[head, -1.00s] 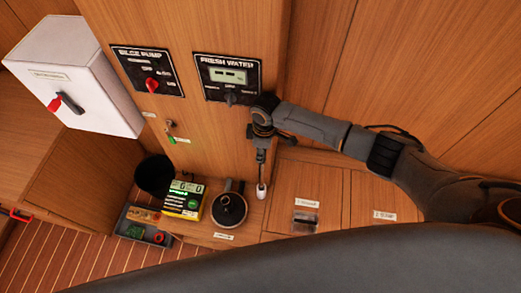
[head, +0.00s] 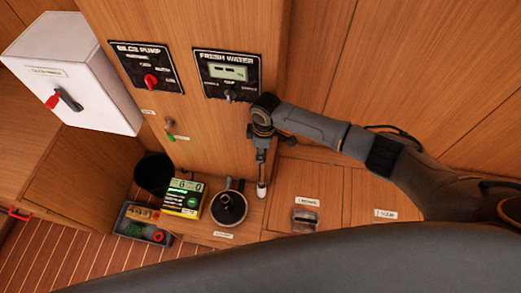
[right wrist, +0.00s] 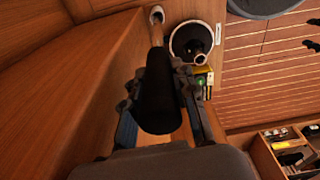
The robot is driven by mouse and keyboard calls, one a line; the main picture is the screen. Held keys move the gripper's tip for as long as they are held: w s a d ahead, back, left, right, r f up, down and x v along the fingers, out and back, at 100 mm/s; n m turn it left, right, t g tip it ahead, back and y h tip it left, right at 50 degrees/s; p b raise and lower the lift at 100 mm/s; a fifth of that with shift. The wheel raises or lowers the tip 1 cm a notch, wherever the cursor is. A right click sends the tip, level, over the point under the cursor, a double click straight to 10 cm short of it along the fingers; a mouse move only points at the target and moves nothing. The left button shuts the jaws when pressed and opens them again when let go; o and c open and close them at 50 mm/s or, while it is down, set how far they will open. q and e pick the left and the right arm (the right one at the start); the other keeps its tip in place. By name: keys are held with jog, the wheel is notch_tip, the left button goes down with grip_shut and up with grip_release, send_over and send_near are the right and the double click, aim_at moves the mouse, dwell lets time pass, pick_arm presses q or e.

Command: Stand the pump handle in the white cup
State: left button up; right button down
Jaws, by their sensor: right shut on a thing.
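My right gripper (head: 262,152) is shut on the pump handle's black grip (right wrist: 158,95), which fills the jaws in the right wrist view. The handle (head: 262,173) points down, close to upright, in the head view. The small white cup (head: 262,193) is at its lower end, on the wooden ledge. In the right wrist view, the thin end of the handle meets the dark opening of the cup (right wrist: 157,10). I cannot tell how deep the tip is, or whether it is inside. My left gripper is not in view.
A grey tray (head: 122,226) holds small items. The wooden wall with the fresh-water panel (head: 228,75) rises close behind my gripper.

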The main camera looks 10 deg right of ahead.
jog(key=shift+f+b, duration=1.5)
jog(key=shift+f, duration=0.75)
jog(key=c, duration=0.6)
grip_release()
jog(key=shift+r, duration=0.1)
jog(key=shift+c, duration=0.2)
jog(key=shift+w+d+r, duration=0.1)
jog(key=shift+w+r, duration=0.1)
jog(key=shift+w, duration=0.05)
jog(key=shift+c, duration=0.5)
notch_tip(320, 180, up, 7)
jog(key=p, duration=0.7)
jog(key=shift+o, duration=0.2)
jog(key=shift+s, duration=0.1)
